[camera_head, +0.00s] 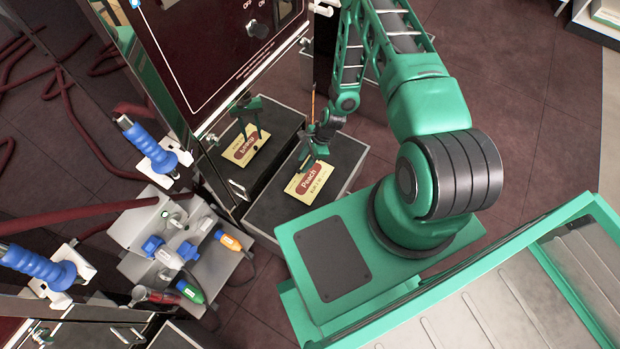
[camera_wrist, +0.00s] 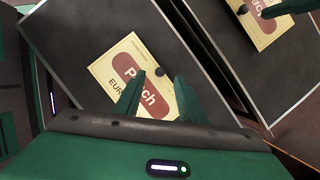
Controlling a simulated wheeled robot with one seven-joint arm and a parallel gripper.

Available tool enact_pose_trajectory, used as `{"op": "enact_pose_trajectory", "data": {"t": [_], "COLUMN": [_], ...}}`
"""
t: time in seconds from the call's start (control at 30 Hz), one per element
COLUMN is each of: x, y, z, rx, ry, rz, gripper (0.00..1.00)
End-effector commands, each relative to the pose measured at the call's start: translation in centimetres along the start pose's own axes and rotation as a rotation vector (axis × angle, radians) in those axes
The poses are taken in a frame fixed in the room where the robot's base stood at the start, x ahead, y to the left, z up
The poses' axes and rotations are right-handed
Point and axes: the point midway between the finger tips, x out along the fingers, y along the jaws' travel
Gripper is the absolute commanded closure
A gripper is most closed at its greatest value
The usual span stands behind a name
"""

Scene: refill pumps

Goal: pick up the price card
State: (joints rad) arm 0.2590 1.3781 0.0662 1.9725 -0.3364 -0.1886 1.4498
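The price card (camera_head: 309,184) is a cream card with a red-brown label reading "Peach", lying on a dark flat-topped ledge in the head view. It fills the middle of the wrist view (camera_wrist: 107,68), partly hidden by my fingers. A small dark knob (camera_wrist: 160,72) shows at the card, between my fingertips. My gripper (camera_wrist: 158,78) is open, with one green finger on each side of the knob. In the head view my gripper (camera_head: 314,160) is over the card's upper edge. Whether the fingers touch the card or knob I cannot tell.
A glossy dark pump panel (camera_head: 215,45) stands left of the ledge (camera_head: 275,220) and mirrors the card and my gripper. Blue-handled nozzles (camera_head: 155,152) and a grey rack (camera_head: 140,225) with several coloured plugs stand at left.

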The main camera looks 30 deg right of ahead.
Motion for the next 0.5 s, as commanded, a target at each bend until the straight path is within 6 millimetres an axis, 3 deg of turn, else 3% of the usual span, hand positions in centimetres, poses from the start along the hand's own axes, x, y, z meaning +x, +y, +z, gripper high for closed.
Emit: {"op": "enact_pose_trajectory", "data": {"t": [0.3, 0.5], "x": [3.9, 5.2], "y": [-0.2, -0.2], "z": [-0.1, -0.1], "rx": [-0.002, -0.002], "ry": [0.000, 0.000], "rz": [0.001, 0.000], "gripper": [0.63, 0.63]}}
